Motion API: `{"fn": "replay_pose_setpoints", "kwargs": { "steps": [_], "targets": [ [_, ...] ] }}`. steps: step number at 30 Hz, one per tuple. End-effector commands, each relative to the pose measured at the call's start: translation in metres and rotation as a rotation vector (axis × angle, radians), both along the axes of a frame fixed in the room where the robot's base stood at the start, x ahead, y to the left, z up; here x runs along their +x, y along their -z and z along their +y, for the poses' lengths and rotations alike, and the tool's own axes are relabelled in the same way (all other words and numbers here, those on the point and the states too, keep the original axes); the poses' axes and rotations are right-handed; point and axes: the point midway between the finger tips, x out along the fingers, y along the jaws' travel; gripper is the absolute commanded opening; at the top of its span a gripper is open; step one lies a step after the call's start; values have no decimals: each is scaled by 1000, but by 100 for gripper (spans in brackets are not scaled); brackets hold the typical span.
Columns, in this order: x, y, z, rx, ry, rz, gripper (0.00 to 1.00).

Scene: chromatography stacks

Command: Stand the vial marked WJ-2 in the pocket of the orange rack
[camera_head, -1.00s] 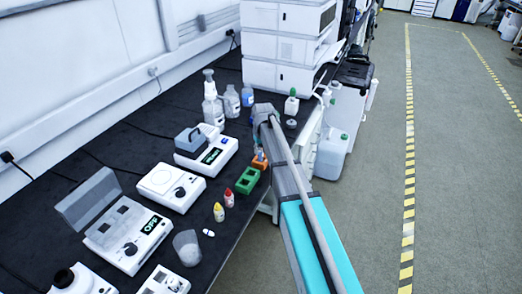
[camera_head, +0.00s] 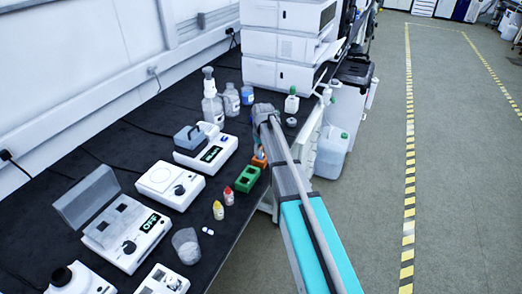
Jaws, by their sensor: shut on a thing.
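The small orange rack (camera_head: 258,162) stands on the dark bench near its right edge, just behind the green rack. My arm reaches over the bench from the lower right, and its wrist partly covers this spot. My gripper (camera_head: 262,149) points down right at the orange rack and is shut on a vial, which is mostly hidden. I cannot tell whether the vial is in the pocket or just above it. No WJ-2 mark can be read at this size.
A green rack (camera_head: 247,181) is close in front. A red-capped bottle (camera_head: 228,196), a yellow-capped bottle (camera_head: 218,210), a small white piece (camera_head: 208,231) and a clear beaker (camera_head: 187,246) stand nearer. A display instrument (camera_head: 206,152) is left; a green-capped bottle (camera_head: 291,102) is behind.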

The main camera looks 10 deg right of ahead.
Motion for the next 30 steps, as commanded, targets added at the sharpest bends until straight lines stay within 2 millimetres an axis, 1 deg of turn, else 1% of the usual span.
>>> {"fn": "replay_pose_setpoints", "kwargs": {
  "steps": [7, 19, 20, 21, 23, 24, 26, 30],
  "targets": [
    [0, 7, 0, 0, 0, 0, 0],
    [0, 8, 1, 0, -1, 0, 0],
    [0, 8, 1, 0, -1, 0, 39],
    [0, 8, 1, 0, -1, 0, 46],
    [0, 8, 1, 0, -1, 0, 57],
    [0, 8, 1, 0, -1, 0, 65],
    [0, 8, 1, 0, -1, 0, 75],
    [0, 8, 1, 0, -1, 0, 75]
  ]
}}
